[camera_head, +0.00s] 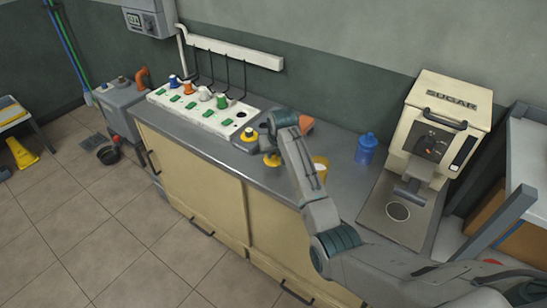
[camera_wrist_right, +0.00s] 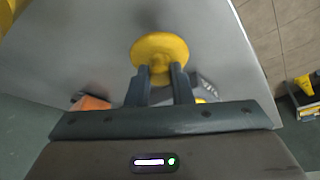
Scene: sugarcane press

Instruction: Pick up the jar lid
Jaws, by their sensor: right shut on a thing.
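The jar lid (camera_wrist_right: 160,48) is a round yellow disc with a small knob, seen in the right wrist view. My right gripper (camera_wrist_right: 160,76) is shut on its knob, with one dark finger on each side. In the head view the yellow lid (camera_head: 271,159) shows just below my right gripper (camera_head: 268,145), over the grey counter. I cannot tell how far it is above the counter. A yellow jar-like thing (camera_head: 320,165) stands right of my forearm, partly hidden by it. My left gripper is not in view.
A blue bottle (camera_head: 366,148) and the cream sugar machine (camera_head: 437,125) stand to the right. A white panel (camera_head: 205,108) with coloured knobs lies at the left, a small yellow-topped thing (camera_head: 249,134) beside it. An orange thing (camera_head: 306,124) is behind my wrist.

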